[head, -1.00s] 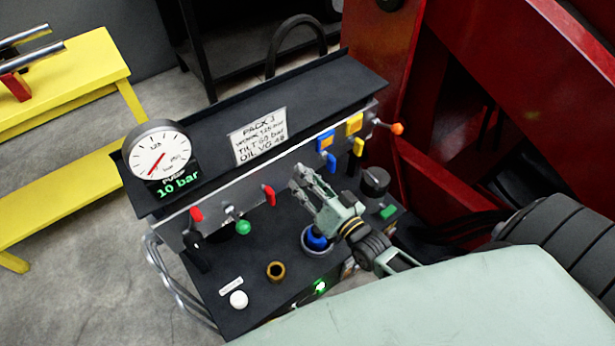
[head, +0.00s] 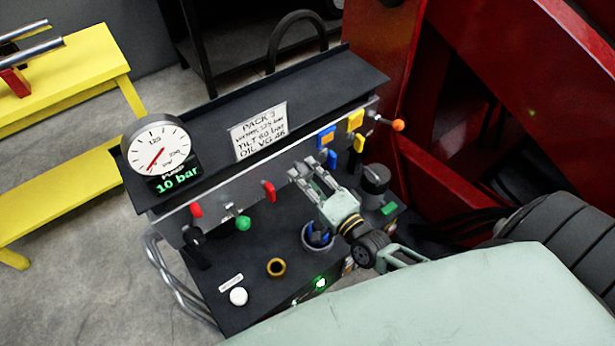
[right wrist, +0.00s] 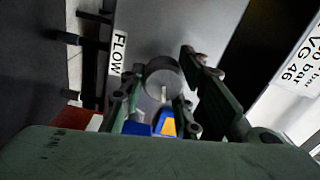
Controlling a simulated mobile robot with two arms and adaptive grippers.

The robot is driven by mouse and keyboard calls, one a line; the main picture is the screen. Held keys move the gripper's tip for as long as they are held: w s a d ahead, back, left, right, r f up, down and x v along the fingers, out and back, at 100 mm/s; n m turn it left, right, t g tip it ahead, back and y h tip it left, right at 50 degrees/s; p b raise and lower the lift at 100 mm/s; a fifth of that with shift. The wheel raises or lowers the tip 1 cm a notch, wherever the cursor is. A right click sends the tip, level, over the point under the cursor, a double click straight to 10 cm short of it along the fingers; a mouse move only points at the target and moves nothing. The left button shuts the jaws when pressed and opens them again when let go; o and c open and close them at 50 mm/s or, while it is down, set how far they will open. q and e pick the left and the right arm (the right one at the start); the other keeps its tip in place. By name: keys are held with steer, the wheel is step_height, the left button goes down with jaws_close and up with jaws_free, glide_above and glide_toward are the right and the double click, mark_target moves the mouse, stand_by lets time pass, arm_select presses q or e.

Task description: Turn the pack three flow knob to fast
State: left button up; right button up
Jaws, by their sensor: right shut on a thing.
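The flow knob (right wrist: 163,78) is a round grey knob with a small pale mark, close to the white FLOW label (right wrist: 118,54) in the right wrist view. My right gripper (head: 304,171) reaches in from the right over the dark console. In the right wrist view its fingers stand on both sides of the knob, and it is shut on it. In the head view the fingers hide the gripped knob, and I cannot read its setting. The pack sign (head: 258,131) reads PACK 3. My left gripper is not in view.
The gauge (head: 156,147) has a 10 bar display below it. Red levers (head: 269,191), a green knob (head: 243,223), a blue-and-yellow plate (head: 326,138) and a black knob (head: 375,180) are near the gripper. A red frame (head: 455,190) stands right; a yellow bench (head: 70,85) stands left.

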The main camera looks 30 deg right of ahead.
steer(key=shift+s+a+f+m+b, duration=0.1)
steer(key=shift+f+m+b, duration=0.15)
steer(key=shift+m, duration=0.55)
steer(key=shift+s+a+f+m+b, duration=0.1)
steer(key=shift+f+m, duration=0.1)
steer(key=shift+m, duration=0.6)
steer(key=o, duration=1)
steer(key=shift+o, duration=0.4)
steer(key=shift+w, duration=0.1)
steer(key=shift+r, duration=0.1)
